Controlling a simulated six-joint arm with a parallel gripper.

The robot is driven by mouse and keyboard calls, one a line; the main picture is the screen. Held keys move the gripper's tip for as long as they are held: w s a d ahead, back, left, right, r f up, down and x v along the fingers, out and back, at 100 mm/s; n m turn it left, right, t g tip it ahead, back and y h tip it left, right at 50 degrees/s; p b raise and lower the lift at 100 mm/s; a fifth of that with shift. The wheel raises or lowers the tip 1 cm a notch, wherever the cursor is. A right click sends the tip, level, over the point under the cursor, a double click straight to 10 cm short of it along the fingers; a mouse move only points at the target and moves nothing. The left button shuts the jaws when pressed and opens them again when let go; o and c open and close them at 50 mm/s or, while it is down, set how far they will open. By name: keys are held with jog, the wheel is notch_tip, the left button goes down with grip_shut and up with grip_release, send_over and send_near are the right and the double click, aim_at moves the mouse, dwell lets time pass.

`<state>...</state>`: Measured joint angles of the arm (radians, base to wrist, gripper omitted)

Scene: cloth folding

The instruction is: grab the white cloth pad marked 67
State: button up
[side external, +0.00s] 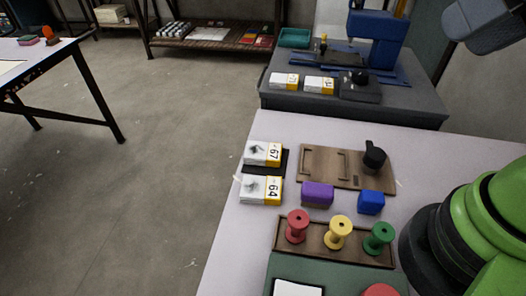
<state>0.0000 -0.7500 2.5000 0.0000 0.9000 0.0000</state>
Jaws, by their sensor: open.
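The white cloth pad marked 67 (258,152) lies at the far left of the light table. It has a yellow band with the black number at its right end and a dark smudge on its white part. It rests on or against a black flat piece (284,160). My gripper's fingers do not show in this view. Part of my green and black arm (478,228) stands at the right edge, well apart from the pad.
A similar pad marked 64 (257,191) lies just nearer. A brown board (322,164) with a black knob, purple block (317,193), blue block (371,202) and spool tray (320,250) lie nearby. The light table's left edge (226,215) is close to the pads.

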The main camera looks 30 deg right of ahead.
jog(key=o, duration=1)
jog(key=m+g+h, duration=0.2)
jog(key=m+g, duration=0.3)
jog(key=g, duration=0.2)
send_over(263, 150)
notch_tip(263, 150, down, 25)
jog(key=shift+w+f, duration=0.1)
jog(key=shift+w, duration=0.05)
jog(key=shift+f, duration=2.8)
